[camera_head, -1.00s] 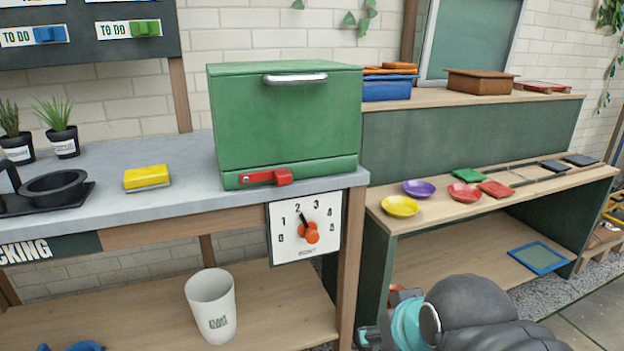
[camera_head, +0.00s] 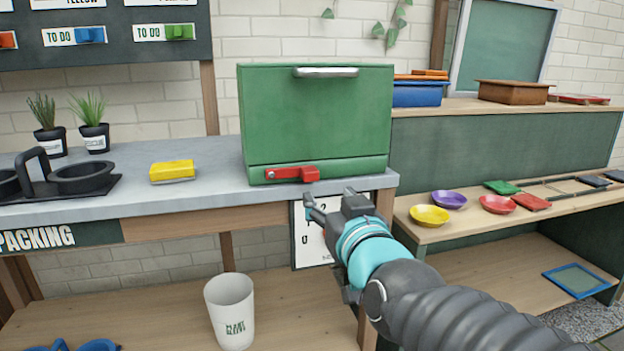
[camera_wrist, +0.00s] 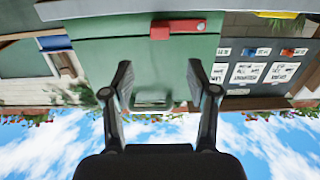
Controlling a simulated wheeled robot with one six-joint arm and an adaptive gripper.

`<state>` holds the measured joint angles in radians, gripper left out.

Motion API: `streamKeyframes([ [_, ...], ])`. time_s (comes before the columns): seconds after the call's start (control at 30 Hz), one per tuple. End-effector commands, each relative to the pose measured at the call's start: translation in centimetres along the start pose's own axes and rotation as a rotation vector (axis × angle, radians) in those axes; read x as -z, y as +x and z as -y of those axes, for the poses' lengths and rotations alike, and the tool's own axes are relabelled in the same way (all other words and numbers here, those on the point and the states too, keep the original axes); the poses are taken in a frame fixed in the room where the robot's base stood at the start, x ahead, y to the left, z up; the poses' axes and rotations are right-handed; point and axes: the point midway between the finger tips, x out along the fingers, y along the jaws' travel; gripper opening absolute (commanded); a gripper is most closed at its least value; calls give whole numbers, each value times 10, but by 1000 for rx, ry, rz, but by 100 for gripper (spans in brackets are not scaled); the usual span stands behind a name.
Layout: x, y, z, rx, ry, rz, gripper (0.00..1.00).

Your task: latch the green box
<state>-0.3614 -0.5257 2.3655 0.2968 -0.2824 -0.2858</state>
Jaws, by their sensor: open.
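The green box (camera_head: 315,115) stands on the grey bench top with its front closed flat and a silver handle (camera_head: 326,72) near its top edge. A red latch (camera_head: 293,174) lies level along the lower front strip. My gripper (camera_head: 335,204) is open and empty, below and slightly right of the latch, apart from it, in front of the dial card. In the wrist view the picture is upside down. There my open fingers (camera_wrist: 163,88) frame the green front (camera_wrist: 145,62), and the red latch (camera_wrist: 178,27) shows beyond them. No contact shows.
A yellow sponge-like block (camera_head: 172,171) and a black pot carrier (camera_head: 60,178) are on the bench to the left. A dial card (camera_head: 308,235) hangs under the bench edge, partly hidden by my gripper. A white cup (camera_head: 230,310) stands on the lower shelf. Coloured saucers (camera_head: 430,215) are at right.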

Motion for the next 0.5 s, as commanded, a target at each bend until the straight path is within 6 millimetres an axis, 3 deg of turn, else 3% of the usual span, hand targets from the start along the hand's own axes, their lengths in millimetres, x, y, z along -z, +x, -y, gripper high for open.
streamKeyframes([
  [0.5, -2, 80, 0, 0, 0, 4, 58],
])
